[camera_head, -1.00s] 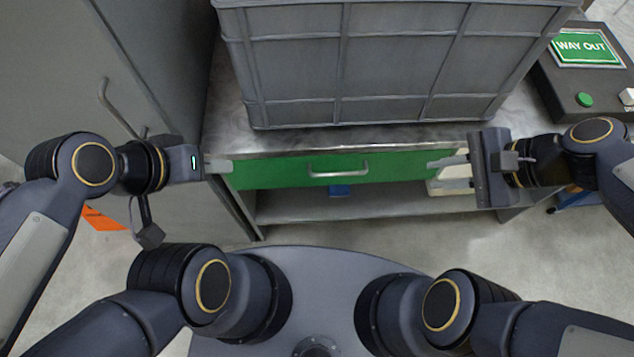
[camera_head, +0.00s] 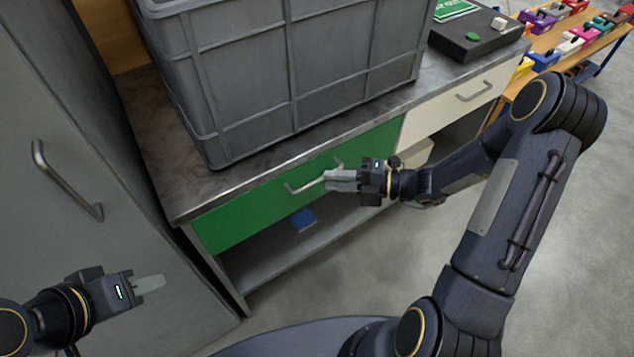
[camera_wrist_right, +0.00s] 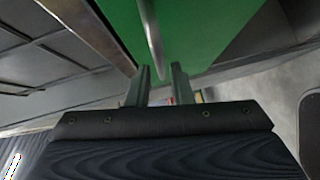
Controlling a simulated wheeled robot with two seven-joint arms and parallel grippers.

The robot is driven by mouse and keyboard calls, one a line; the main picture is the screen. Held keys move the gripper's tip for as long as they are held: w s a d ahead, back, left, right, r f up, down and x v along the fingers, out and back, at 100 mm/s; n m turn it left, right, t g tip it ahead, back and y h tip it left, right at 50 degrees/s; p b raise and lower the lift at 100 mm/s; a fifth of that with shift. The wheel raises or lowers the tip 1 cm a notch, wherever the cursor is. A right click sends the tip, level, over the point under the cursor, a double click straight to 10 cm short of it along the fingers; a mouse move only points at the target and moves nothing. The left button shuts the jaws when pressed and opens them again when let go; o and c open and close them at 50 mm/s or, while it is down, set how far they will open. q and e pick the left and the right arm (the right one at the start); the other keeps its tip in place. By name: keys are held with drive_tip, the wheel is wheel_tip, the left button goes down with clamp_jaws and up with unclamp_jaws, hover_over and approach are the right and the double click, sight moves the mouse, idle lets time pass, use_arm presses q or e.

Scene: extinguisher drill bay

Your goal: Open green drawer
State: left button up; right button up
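The green drawer (camera_head: 250,208) is in the workbench under the countertop, and its front looks closed. Its grey bar handle (camera_head: 303,186) is partly hidden by my right gripper (camera_head: 330,180), which is at the handle's right part. In the right wrist view, the fingers of my right gripper (camera_wrist_right: 158,75) are apart, with the handle (camera_wrist_right: 152,40) lined up between their tips. I see no clear contact. The green drawer front (camera_wrist_right: 205,30) fills the top of that view. My left gripper (camera_head: 150,284) is at lower left, away from the drawer; its finger gap does not show.
A large grey crate (camera_head: 290,75) stands on the countertop (camera_head: 165,185). A grey cabinet door with a handle (camera_head: 65,180) is at left. A white drawer (camera_head: 450,100) is right of the green one. A blue object (camera_head: 303,220) lies on the shelf below.

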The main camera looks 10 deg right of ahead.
sight(319, 178)
drive_tip(key=shift+x, duration=2.15)
clamp_jaws()
